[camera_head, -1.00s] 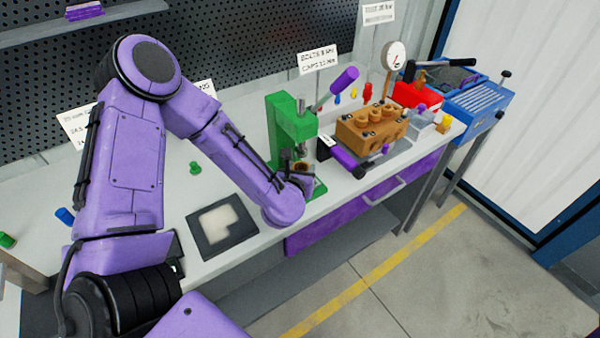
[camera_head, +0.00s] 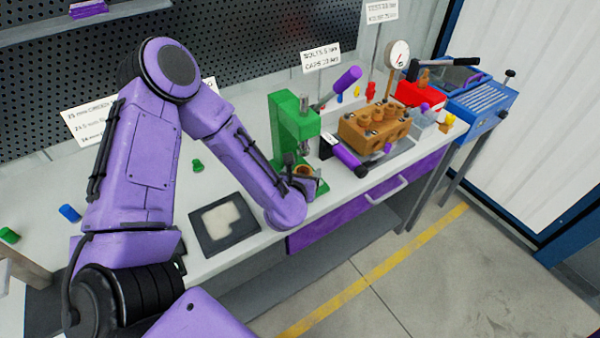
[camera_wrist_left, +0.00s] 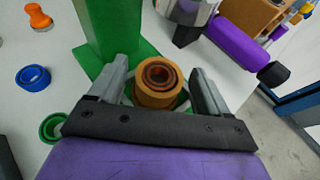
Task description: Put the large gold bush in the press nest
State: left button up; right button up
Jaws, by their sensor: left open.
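The large gold bush (camera_wrist_left: 157,92) stands upright on the green base of the press (camera_wrist_left: 95,30), between my left gripper's fingers. Rings show one inside another at its top; I cannot tell where the bush ends and any nest begins. In the head view the gold ring (camera_head: 303,170) shows under the green press (camera_head: 293,125). My left gripper (camera_wrist_left: 158,68) is open, one finger on each side of the bush, with gaps visible. In the head view the left gripper (camera_head: 302,178) is partly hidden by its wrist. My right gripper is not in view.
A purple-handled tool (camera_head: 349,160) and a brown pump block (camera_head: 374,126) stand right of the press. A dark tray with a pale inset (camera_head: 222,222) lies left of my wrist. Loose green (camera_wrist_left: 54,127), blue (camera_wrist_left: 33,77) and orange (camera_wrist_left: 38,17) parts lie on the bench.

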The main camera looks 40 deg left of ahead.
pick_arm(q)
jog(key=b+v, duration=0.1)
jog(key=v, duration=0.4)
jog(key=shift+s+d, duration=0.2)
jog(key=shift+s, duration=0.05)
jog(key=p+v, duration=0.6)
jog(key=shift+r, duration=0.25)
